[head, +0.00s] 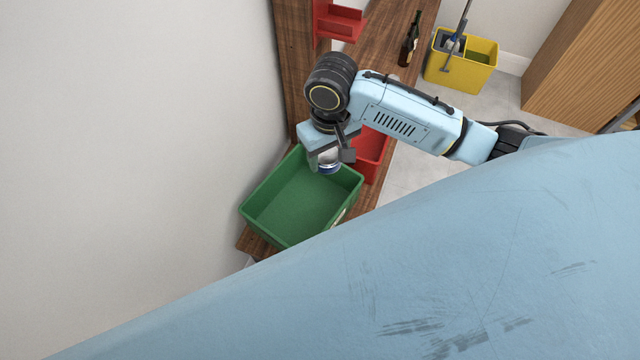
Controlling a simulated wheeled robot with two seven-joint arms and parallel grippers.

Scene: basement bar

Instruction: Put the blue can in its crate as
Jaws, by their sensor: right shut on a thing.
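A can (329,167) with a silvery body and a blue band at its lower end is held in my right gripper (332,158). The gripper is shut on it, and its fingers hide part of the can. The can is over the right back part of an open green crate (272,240), near its wall. I cannot tell its exact height above the crate floor. The visible floor of the green crate is bare. A red crate (376,172) stands beside the green one, to its right, partly hidden by my right arm. My left gripper is not in view.
The crates stand on a wooden counter (392,100) along the wall. A dark bottle (410,40) stands farther back, and a red holder (338,22) is at the top. A yellow mop bucket (461,78) is on the floor, near a wooden cabinet (575,70). My own body covers the lower right.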

